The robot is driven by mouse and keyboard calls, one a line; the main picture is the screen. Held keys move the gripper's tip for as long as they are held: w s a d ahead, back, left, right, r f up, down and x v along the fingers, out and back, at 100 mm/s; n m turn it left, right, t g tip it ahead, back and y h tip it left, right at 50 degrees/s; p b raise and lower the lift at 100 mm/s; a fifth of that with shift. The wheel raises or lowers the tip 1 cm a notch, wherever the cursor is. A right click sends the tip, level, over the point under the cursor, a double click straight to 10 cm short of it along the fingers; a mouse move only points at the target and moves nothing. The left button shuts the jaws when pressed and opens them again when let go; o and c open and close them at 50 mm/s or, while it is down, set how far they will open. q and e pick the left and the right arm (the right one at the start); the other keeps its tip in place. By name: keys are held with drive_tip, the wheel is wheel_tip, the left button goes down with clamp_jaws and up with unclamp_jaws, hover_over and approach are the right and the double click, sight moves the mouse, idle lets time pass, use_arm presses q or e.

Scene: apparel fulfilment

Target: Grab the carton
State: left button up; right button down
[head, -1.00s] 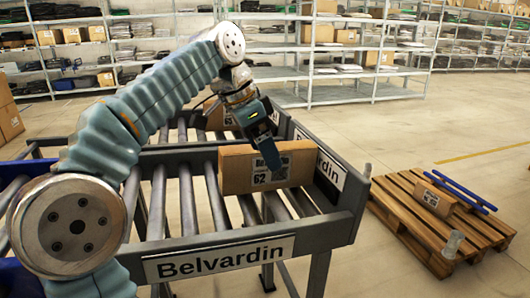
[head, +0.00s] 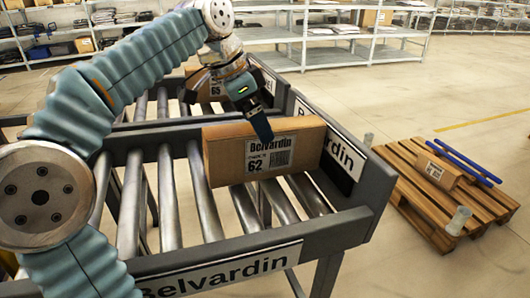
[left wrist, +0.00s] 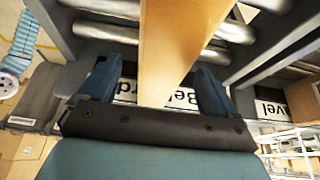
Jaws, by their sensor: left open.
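The carton (head: 228,160) is a brown box with a white "Belvardin 62" label. It stands upright on the rollers at the right end of the grey conveyor, against its end wall. My left gripper (head: 259,120) is above it, with one blue finger in front of the label's top edge. In the left wrist view the carton (left wrist: 172,40) lies lengthwise between the two spread fingers of the left gripper (left wrist: 155,85), with gaps on the sides. The left gripper is open and holds nothing. My right gripper is not in view.
Another carton (head: 203,88), marked 65, sits on the conveyor lane behind. Metal shelving (head: 340,50) stands at the back. Open floor lies between.

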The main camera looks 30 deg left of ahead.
sight(265, 150)
use_arm(q)
drive_tip(key=x, duration=0.5)
drive_tip(key=shift+w+f+b, duration=0.15)
drive_tip(key=shift+w+b, duration=0.15)
drive_tip(key=shift+w, duration=0.05)
drive_tip(key=c, duration=1.4)
